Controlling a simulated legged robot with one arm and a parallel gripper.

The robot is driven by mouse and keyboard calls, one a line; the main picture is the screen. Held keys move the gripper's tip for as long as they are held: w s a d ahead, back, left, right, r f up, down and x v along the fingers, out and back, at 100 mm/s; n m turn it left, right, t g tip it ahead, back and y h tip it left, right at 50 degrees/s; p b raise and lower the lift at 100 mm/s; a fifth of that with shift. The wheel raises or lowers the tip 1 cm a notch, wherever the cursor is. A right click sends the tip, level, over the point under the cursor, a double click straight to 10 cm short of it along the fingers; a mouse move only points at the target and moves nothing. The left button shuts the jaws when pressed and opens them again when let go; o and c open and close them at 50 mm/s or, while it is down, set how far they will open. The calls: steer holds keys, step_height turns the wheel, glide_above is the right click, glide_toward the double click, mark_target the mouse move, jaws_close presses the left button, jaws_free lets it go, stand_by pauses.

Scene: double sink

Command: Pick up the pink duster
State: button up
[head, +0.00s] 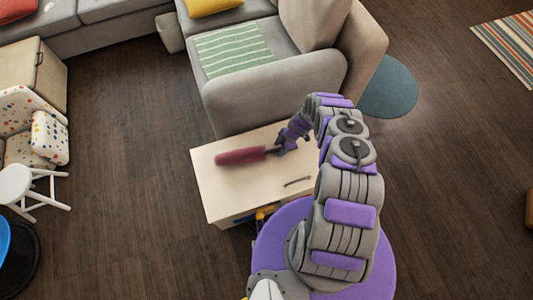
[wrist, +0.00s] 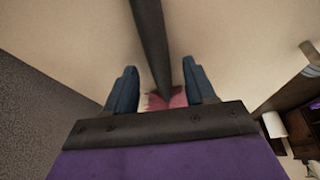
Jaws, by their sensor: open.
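The pink duster (head: 240,156) lies on top of a small cream cabinet in the head view. Its fluffy pink head points left and its dark handle runs right, toward my gripper (head: 283,143). In the wrist view the dark handle (wrist: 149,35) of the duster passes between the two blue fingers of my gripper (wrist: 160,80), with a finger on either side. The fingers are apart and do not close on the handle. A bit of pink shows between the fingers, just above the gripper's dark base, which hides the rest.
The cream cabinet (head: 222,190) has a dark drawer handle. A grey armchair (head: 270,105) stands right behind it. A white stool (head: 20,186) and a spotted chair are at the left. The wooden floor (head: 120,140) between is clear.

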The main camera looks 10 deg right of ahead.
steer(key=shift+d+f, duration=0.1)
steer(key=shift+f, duration=0.05)
steer(key=shift+c, duration=0.5)
jaws_close()
